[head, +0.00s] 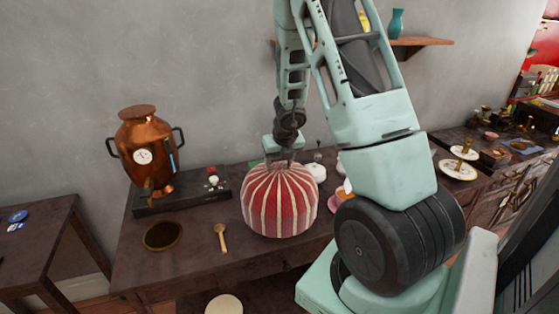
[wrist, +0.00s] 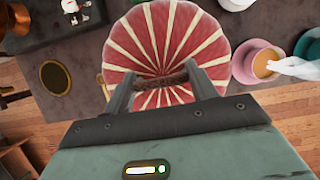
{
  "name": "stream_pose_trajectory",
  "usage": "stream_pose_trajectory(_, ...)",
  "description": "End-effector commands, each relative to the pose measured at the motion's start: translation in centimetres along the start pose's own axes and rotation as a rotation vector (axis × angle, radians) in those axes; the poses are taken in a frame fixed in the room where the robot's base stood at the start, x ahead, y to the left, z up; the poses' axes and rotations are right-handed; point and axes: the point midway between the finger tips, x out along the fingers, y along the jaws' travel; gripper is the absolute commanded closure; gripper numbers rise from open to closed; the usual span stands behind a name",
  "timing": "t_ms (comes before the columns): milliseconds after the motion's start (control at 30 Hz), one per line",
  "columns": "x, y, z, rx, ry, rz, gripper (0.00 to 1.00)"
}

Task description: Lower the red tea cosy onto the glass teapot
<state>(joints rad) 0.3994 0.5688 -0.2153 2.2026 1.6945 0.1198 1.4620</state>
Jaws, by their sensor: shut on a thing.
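The red tea cosy (head: 280,205), with cream stripes, is at the middle of the dark wooden table in the head view. My gripper (head: 281,160) is above it, its fingers on the cosy's top. In the wrist view the cosy (wrist: 145,40) fills the upper middle, and the two fingers of my gripper (wrist: 162,85) are shut on its gathered top. The cosy looks upright. I cannot tell whether its lower edge touches the table. The glass teapot is not visible; anything under or inside the cosy is hidden.
A copper urn (head: 147,150) stands on a black tray at the left. A wooden spoon (head: 221,239) and a dark round dish (head: 163,236) lie left of the cosy. White ware (head: 317,172) stands close behind it. A pink cup of tea (wrist: 262,62) is close on its right.

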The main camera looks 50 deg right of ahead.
Motion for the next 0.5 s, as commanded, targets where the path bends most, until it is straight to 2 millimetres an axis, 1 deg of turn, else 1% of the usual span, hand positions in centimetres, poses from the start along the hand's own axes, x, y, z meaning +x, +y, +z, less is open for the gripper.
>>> stream_pose_trajectory(33,0.4,0.0,-0.1,0.0,-0.001,0.0,0.82)
stream_pose_trajectory(500,2.0,0.0,-0.8,0.0,-0.001,0.0,0.82)
